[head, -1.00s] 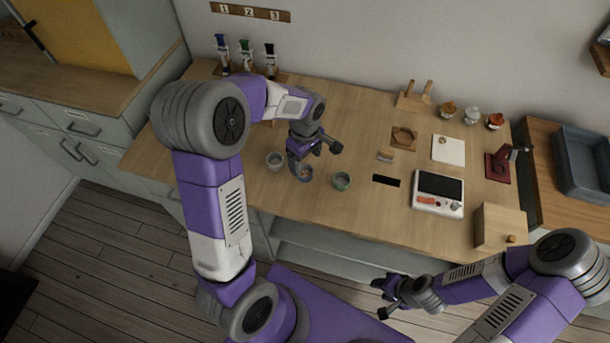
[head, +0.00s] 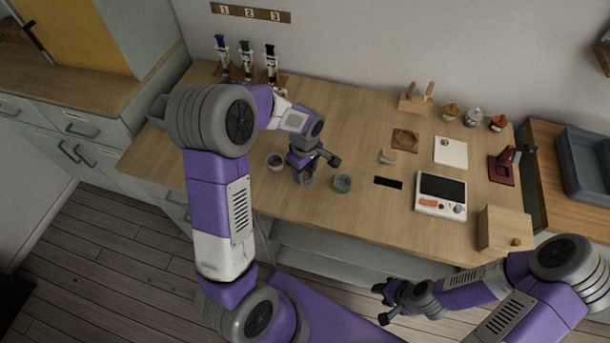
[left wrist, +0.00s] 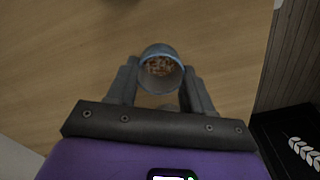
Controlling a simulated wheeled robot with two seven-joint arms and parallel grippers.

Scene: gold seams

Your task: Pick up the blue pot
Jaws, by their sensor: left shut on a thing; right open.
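The blue pot (left wrist: 161,66) shows between the fingers of my left gripper (left wrist: 158,88) in the left wrist view; it is round and holds brownish bits. In the head view my left gripper (head: 303,176) is over the table, shut on the pot, which is mostly hidden there. Whether the pot is clear of the table I cannot tell. My right gripper (head: 384,301) is open and empty, in front of the table.
The wooden table (head: 360,125) has free room behind the pots. A scale (head: 440,194), a wooden box (head: 503,230) and a dark slot (head: 388,183) lie to the right. Small jars (head: 473,117) stand at the back right.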

